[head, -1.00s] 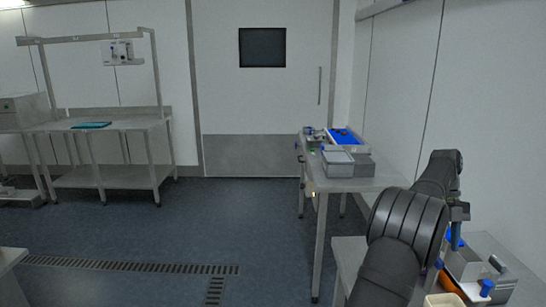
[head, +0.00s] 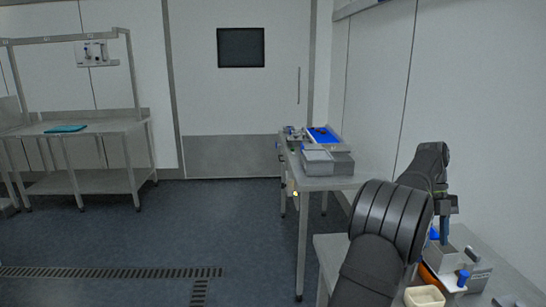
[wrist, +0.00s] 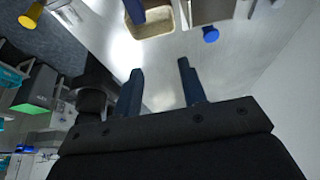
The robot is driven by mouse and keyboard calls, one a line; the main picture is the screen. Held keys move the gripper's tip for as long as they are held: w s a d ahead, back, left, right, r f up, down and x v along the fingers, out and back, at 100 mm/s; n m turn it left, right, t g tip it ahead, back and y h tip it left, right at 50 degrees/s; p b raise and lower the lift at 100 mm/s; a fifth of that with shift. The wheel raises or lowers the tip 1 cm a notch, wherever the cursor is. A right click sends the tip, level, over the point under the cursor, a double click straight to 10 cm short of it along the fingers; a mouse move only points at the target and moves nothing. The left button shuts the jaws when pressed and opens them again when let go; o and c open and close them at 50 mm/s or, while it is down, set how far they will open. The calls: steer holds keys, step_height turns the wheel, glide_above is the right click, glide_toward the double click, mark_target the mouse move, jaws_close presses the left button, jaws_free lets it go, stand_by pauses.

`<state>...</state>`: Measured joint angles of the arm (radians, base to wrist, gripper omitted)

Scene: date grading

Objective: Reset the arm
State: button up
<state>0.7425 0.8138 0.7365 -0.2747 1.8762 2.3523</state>
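My arm stands at the right of the head view, bent upward and then down. My gripper (head: 443,238) hangs over the near steel table (head: 330,245), beside a grey metal box (head: 468,256). In the wrist view, my gripper (wrist: 160,68) shows two dark blue fingers set well apart with nothing between them. Beyond the fingers lies bare steel tabletop and a cream-rimmed container (wrist: 152,36).
A blue-knobbed item (head: 463,277) and a cream tub (head: 424,297) are on the near table. A farther table carries a grey bin (head: 317,162) and a blue tray (head: 323,135). The right wall is close. Open floor (head: 220,235) lies left.

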steer(key=w+f, duration=0.1)
steer(key=w, duration=0.1)
steer(key=w+a+f, duration=0.1)
steer(key=w+f, duration=0.1)
steer(key=shift+w+a+f, duration=0.15)
step_height(320, 180, down, 3)
steer(key=shift+w, duration=0.1)
steer(key=shift+f+n, duration=0.3)
steer(key=n+h, duration=0.1)
steer(key=n, duration=0.2)
steer(key=shift+a+n+h, duration=0.15)
steer(key=shift+n+h, duration=0.15)
steer(key=shift+n+t+h, duration=0.5)
steer(key=shift+n+h, duration=0.2)
steer(key=shift+n, duration=1.3)
steer(key=o, duration=0.4)
steer(key=shift+a+r, duration=0.1)
